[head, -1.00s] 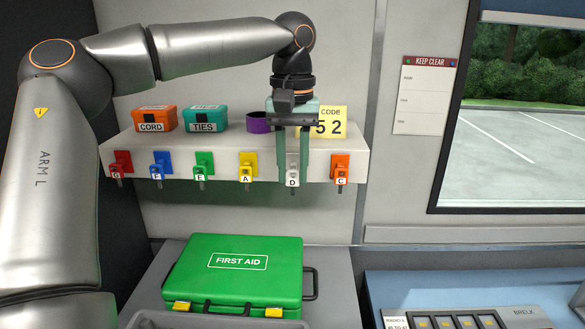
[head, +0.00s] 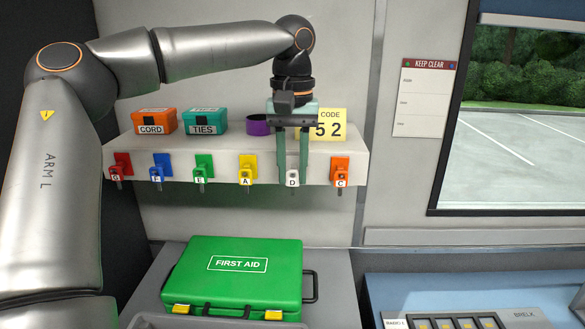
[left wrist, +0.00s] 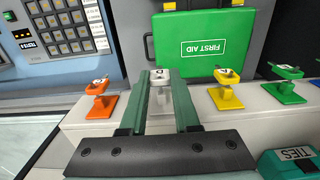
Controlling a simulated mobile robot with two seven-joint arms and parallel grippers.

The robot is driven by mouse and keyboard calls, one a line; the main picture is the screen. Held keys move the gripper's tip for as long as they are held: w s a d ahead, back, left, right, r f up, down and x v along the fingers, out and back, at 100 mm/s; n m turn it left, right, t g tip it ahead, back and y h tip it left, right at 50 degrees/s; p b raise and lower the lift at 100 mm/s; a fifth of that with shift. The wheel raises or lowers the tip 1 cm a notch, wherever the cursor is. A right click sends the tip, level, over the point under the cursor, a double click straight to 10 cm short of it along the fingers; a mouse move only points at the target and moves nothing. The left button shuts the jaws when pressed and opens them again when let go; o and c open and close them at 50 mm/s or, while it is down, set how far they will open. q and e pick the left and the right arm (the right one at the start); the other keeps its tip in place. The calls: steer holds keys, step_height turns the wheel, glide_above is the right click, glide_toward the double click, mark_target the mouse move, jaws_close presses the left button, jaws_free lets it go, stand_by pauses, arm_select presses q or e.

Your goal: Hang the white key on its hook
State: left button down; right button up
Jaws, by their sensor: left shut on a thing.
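The white key (head: 292,179), marked D, is at the white hook on the shelf front, between the yellow key A and the orange key C. My left gripper (head: 292,172) points down from above the shelf and is shut on the white key, one green finger on each side. In the left wrist view the white key (left wrist: 159,74) lies between the fingertips, over the white hook's plate (left wrist: 160,102). Whether the key's hole is around the hook's peg cannot be told. My right gripper is not in view.
Keys hang close on both sides: yellow (head: 246,175) and orange (head: 340,177). A green first-aid case (head: 235,275) lies below.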

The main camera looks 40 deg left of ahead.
arm_select(q)
steer(key=shift+w+a, duration=0.3)
stand_by(0.5)
steer(key=shift+f, duration=0.2)
stand_by(0.4)
steer(key=c, duration=0.6)
jaws_free()
steer(key=shift+o, duration=0.2)
steer(key=shift+s+d+r, duration=0.15)
steer(key=shift+r, duration=0.55)
steer(key=shift+s+d+r, duration=0.15)
steer(key=shift+r, duration=0.5)
step_height(320, 180, up, 6)
steer(key=s+d, duration=0.1)
steer(key=shift+s, duration=0.25)
steer(key=shift+d+f, duration=0.1)
steer(key=shift+f, duration=0.05)
stand_by(0.5)
